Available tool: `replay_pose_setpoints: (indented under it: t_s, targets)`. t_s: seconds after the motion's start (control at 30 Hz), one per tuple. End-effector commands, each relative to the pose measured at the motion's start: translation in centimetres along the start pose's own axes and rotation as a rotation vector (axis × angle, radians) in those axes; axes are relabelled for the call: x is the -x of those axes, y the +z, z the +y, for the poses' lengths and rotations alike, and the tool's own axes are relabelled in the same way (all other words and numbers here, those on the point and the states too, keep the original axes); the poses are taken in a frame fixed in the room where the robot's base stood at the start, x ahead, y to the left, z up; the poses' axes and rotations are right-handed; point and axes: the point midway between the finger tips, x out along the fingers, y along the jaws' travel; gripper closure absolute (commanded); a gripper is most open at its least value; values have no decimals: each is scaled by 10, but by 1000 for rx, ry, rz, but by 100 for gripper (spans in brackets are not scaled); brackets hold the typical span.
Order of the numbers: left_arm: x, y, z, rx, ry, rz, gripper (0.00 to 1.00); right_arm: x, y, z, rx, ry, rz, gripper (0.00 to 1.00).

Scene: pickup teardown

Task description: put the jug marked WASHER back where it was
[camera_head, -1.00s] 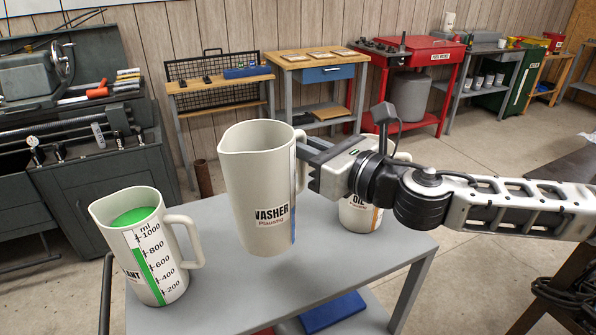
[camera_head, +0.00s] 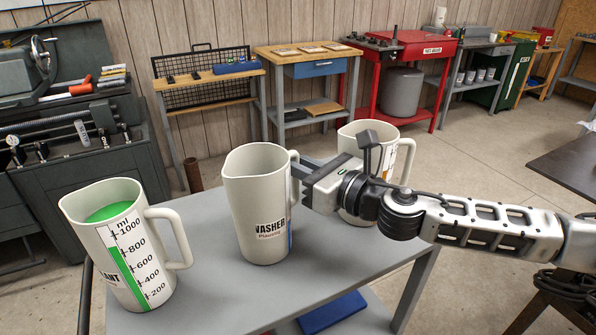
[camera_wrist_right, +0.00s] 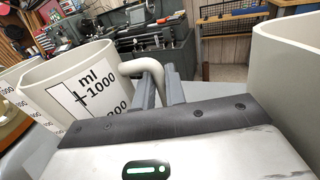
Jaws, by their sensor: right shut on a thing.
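The cream jug marked WASHER (camera_head: 256,198) is upright over the middle of the grey table, between the two other jugs. Its base is at or very near the tabletop; I cannot tell if it touches. My right gripper (camera_head: 301,172) comes from the right and is shut on the jug's handle. In the right wrist view the handle (camera_wrist_right: 143,66) is between the fingers (camera_wrist_right: 161,92), and the jug (camera_wrist_right: 70,75) with its ml scale is at left. My left gripper is not in view.
A jug with green liquid (camera_head: 121,240) stands at the table's left front. Another cream jug (camera_head: 372,137) stands behind my right gripper, partly hidden. The grey table (camera_head: 215,300) is bare at the front. Benches line the back wall.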

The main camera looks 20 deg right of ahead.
Motion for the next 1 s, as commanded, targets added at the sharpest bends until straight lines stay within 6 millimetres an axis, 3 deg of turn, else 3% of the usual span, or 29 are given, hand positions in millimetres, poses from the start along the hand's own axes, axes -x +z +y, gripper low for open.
replay_pose_setpoints:
  t_s: [0.27,0.3,0.37,0.73,1.0]
  targets:
    - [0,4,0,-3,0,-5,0,0,0,0,-1,0,-5,100]
    - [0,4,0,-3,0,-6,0,0,-2,0,0,-1,0,82]
    - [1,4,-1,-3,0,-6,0,0,-2,0,0,0,0,66]
    - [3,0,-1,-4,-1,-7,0,0,5,0,1,0,-1,66]
    - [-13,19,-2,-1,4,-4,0,44,-6,-3,8,-5,6,66]
